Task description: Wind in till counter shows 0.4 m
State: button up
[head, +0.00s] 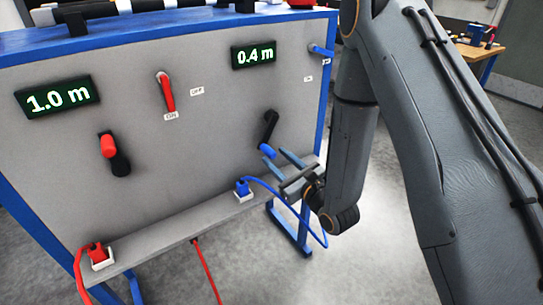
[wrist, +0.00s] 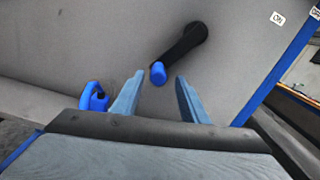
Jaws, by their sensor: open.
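A grey upright panel (head: 212,140) carries two lit counters. The left counter (head: 58,97) reads 1.0 m and the right counter (head: 254,55) reads 0.4 m. Below the right counter is a black crank (head: 270,125) with a blue knob (head: 267,150), pointing down. Below the left counter is a second crank with a red knob (head: 108,146). My gripper (head: 279,161) is open and empty, just in front of the blue knob. In the wrist view the blue knob (wrist: 158,73) shows in the gap between the fingertips (wrist: 158,85); I see no contact.
A red lever (head: 167,92) points down towards an ON label. A blue lever (head: 321,50) sits at the panel's right edge. A ledge below holds a red plug (head: 97,251) and a blue plug (head: 242,187) with cables. A wooden table (head: 478,50) stands behind at right.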

jog(key=shift+b+v, duration=0.3)
jog(key=shift+v, duration=1.6)
